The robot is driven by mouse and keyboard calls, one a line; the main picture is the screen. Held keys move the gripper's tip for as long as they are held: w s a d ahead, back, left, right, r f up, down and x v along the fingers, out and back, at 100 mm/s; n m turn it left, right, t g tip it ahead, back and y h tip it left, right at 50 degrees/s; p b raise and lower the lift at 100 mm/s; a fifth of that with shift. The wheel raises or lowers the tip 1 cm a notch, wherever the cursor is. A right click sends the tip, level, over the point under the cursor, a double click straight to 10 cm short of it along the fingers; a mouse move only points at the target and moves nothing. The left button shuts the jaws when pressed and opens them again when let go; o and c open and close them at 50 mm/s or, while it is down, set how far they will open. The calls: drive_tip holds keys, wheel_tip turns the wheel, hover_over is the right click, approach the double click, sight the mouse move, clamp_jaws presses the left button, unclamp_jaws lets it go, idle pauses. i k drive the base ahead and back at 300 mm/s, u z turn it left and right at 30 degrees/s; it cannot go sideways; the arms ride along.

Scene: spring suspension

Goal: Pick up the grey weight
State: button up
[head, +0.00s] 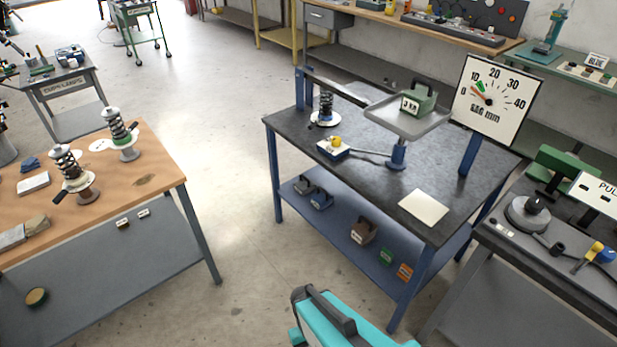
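A grey weight (305,185) with a handle stands on the blue lower shelf (335,222) of the middle bench, at the shelf's left end. A blue weight (321,200) stands close beside it, to the right and nearer. A brown weight (363,232) stands farther right on the same shelf. A green weight (419,101) with a label sits on the raised grey tray (385,118) above the bench top. A teal and black part of my arm shows at the bottom edge; my gripper's fingertips cannot be made out.
The middle bench's dark top (290,122) overhangs the shelf, and a blue leg (275,180) stands left of the weights. Small green (385,256) and orange (404,271) blocks lie at the shelf's right. A wooden bench (165,170) stands left; floor between is clear.

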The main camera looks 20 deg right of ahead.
sight(303, 186)
drive_tip(key=z, duration=0.05)
drive_tip(key=i, duration=0.8)
drive_tip(key=u, duration=0.75)
drive_tip(key=i, duration=0.7)
drive_tip(key=u, duration=0.35)
drive_tip(key=k, duration=0.9)
drive_tip(key=u, duration=0.2)
drive_tip(key=i, duration=0.45)
drive_tip(key=z, duration=0.1)
